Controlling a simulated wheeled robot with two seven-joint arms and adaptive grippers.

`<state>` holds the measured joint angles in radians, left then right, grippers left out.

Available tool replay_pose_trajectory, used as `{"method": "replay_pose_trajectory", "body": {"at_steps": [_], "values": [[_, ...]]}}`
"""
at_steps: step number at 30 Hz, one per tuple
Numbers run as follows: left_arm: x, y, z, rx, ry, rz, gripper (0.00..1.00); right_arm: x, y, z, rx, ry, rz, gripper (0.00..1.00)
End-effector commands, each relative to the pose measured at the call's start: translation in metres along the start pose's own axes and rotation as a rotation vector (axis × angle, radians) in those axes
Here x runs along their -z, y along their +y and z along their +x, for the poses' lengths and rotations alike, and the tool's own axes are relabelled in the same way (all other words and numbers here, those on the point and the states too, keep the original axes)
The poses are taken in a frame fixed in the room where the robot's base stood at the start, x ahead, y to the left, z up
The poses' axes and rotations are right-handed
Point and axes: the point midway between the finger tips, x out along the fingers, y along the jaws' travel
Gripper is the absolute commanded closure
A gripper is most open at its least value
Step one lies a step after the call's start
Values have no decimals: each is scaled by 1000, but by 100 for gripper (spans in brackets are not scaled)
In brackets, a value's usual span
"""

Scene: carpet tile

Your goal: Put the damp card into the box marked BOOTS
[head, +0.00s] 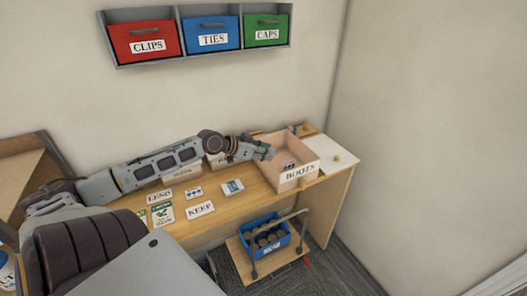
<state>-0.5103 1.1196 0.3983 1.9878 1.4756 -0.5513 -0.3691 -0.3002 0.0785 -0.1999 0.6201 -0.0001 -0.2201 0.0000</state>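The box marked BOOTS (300,181) is an open, light wooden box on the right part of the desk. A small dark-marked patch (288,166) shows at its near side; I cannot tell whether it is a card inside or a picture. My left gripper (267,152) is at the box's left rim, its fingers over the opening. It is too small to tell if it is open or holds anything. Cards lie on the desk: a blue-and-white one (232,187), a small white one (194,192) and a green-and-white one (163,213). I cannot tell which is damp. My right gripper is out of view.
Labels KEEP (200,209) and LEND (160,196) lie on the desk (240,208). A white board (335,155) is right of the box. Wall bins CLIPS (146,41), TIES (213,33) and CAPS (265,31) hang above. A trolley with a blue crate (265,241) stands below.

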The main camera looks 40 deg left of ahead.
Motion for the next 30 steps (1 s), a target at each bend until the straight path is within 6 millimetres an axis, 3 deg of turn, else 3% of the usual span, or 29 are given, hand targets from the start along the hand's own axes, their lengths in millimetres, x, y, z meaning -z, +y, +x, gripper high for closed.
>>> {"method": "replay_pose_trajectory", "body": {"at_steps": [30], "values": [[0, 0, -8, 1, -1, 1, 73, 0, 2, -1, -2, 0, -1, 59]]}}
